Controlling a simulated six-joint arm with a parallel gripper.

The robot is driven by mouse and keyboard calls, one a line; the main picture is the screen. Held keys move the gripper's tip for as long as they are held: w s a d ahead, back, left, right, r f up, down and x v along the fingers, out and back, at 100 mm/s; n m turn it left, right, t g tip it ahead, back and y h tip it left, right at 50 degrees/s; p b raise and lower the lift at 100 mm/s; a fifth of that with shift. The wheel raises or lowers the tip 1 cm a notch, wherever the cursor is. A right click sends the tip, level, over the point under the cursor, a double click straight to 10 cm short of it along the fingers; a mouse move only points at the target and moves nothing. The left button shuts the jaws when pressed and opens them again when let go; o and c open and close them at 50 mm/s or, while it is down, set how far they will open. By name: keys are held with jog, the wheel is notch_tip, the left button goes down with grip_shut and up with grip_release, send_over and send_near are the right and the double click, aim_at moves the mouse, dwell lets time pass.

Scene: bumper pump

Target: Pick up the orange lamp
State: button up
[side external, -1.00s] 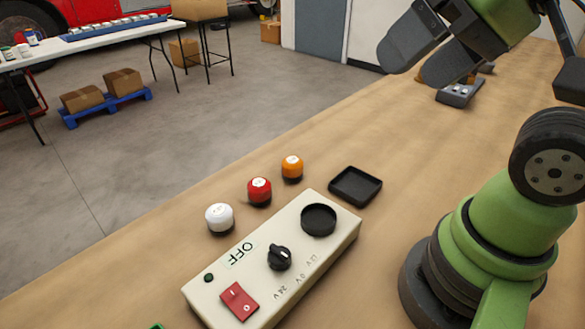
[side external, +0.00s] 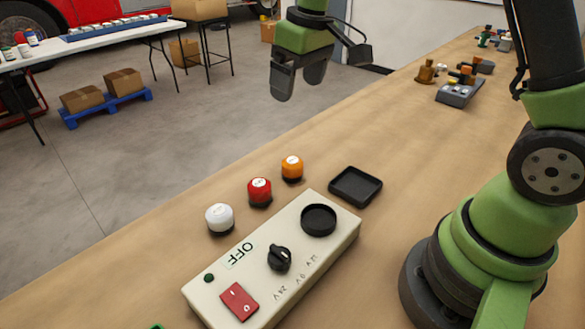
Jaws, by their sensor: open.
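The orange lamp (side external: 292,167) is a small round cap with a pale top and a dark base. It stands on the wooden table at the end of a row of lamps, beside the red lamp (side external: 259,191). The white lamp (side external: 219,217) is at the other end of the row. My gripper (side external: 298,88) is open and empty, with its dark fingers pointing down. In the picture it hangs above the orange lamp, clearly apart from it.
A cream control box (side external: 235,275) with a round black socket (side external: 318,219), a knob and a red switch lies in front of the lamps. A black tray (side external: 355,186) sits right of the orange lamp. Several small items stand farther along the table (side external: 430,125).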

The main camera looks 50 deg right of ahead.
jog(key=n+g, duration=0.2)
send_near(294, 160)
jog(key=shift+w+a, duration=0.15)
jog(key=shift+a, duration=0.45)
notch_tip(294, 160, down, 5)
jog(key=shift+d+f, duration=0.1)
jog(key=shift+f, duration=0.1)
jog(key=shift+d+f, duration=0.15)
jog(key=shift+f, duration=1.2)
jog(key=shift+d+f, duration=0.15)
jog(key=shift+f, duration=1.25)
jog(key=c, duration=1)
